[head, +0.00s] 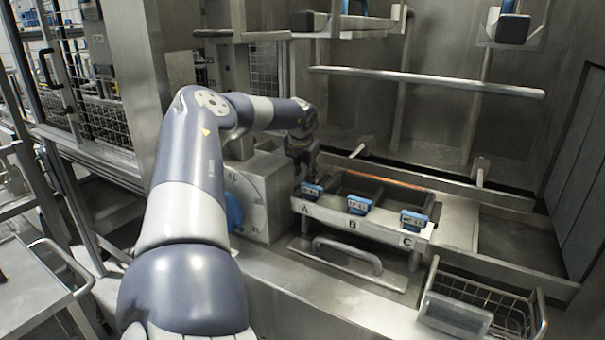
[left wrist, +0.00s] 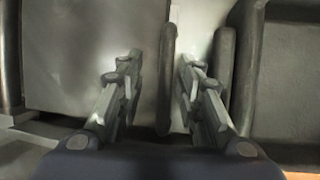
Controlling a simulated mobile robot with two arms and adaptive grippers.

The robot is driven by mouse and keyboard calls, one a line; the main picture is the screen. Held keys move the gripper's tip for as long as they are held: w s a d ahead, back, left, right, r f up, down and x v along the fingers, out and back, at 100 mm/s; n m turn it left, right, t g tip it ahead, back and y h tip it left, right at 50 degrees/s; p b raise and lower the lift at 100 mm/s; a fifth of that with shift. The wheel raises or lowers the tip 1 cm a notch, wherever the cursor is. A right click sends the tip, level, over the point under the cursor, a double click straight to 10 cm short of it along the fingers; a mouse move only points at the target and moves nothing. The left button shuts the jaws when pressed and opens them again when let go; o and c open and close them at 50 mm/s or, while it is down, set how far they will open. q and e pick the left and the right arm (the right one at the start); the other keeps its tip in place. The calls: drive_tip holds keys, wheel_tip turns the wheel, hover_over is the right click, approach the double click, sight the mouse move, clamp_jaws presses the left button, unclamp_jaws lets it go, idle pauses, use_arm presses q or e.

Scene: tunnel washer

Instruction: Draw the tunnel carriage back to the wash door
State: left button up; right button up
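A metal carriage-like unit (head: 365,222) with front labels A, B and C and several blue-capped devices stands right of centre in the head view. I cannot tell for certain that it is the tunnel carriage. A grey bar handle (head: 345,252) lies in front of it. My left gripper (head: 303,172) is at the unit's back left corner, partly hidden by its own arm. In the left wrist view its fingers (left wrist: 162,95) are apart, with a dark upright bar (left wrist: 167,75) showing between them; contact is not clear. My right gripper is out of view. I cannot make out which part is the wash door.
A wire basket (head: 480,305) sits at the front right. A long horizontal rail (head: 425,81) crosses the back. A box with a dial (head: 262,195) stands left of the labelled unit. A cart (head: 35,285) is at far left. A bare metal ledge (head: 330,315) lies in front.

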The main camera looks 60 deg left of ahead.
use_arm(q)
drive_tip(key=shift+d+r, duration=0.2)
drive_tip(key=shift+r, duration=0.1)
drive_tip(key=v, duration=1.1)
drive_tip(key=shift+s+a+r, duration=0.1)
drive_tip(key=shift+s+r, duration=0.05)
